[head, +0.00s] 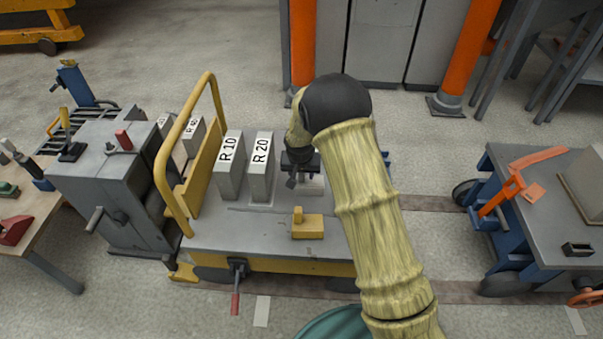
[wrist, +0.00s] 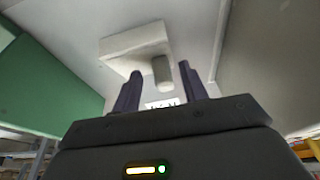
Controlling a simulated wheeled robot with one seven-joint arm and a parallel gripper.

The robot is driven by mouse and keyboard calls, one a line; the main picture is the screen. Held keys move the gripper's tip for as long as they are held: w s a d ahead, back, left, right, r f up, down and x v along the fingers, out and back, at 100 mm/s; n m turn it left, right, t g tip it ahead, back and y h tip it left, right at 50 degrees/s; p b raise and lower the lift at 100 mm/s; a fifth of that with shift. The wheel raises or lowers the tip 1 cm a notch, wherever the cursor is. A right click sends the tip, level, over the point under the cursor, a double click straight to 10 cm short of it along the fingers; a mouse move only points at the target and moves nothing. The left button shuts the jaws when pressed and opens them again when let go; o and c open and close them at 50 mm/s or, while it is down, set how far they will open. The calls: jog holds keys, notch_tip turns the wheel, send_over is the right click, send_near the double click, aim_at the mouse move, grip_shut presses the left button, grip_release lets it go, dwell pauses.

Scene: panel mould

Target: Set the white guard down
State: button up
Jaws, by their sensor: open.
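The white guard (wrist: 125,48) is a pale block with a short round peg, seen beyond my fingers in the wrist view. In the head view a small part of it (head: 314,186) shows on the grey trolley top, partly hidden by my arm. My gripper (wrist: 160,72) is open, its two dark fingers apart with the peg showing between their tips. I cannot tell whether either finger touches it. In the head view my gripper (head: 291,182) is low over the trolley beside the guard.
The trolley top (head: 220,232) also carries a yellow block with an upright grip (head: 307,226) in front, and grey blocks marked R 10 (head: 229,170) and R 20 (head: 260,170) to the left. A yellow rail (head: 167,170) rises at the left. A blue cart (head: 540,235) stands right.

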jog(key=p+v, duration=0.4)
jog(key=v, duration=0.8)
jog(key=shift+r+p, duration=0.15)
jog(key=shift+p, duration=0.15)
jog(key=s+d+r, duration=0.4)
jog(key=s+d, duration=0.5)
jog(key=s, duration=0.2)
jog(key=s+d+r, duration=0.5)
jog(key=s+d, duration=0.4)
jog(key=s, duration=0.3)
jog(key=shift+s+r+g, duration=0.3)
jog(key=shift+s+g, duration=0.05)
jog(key=shift+g, duration=0.05)
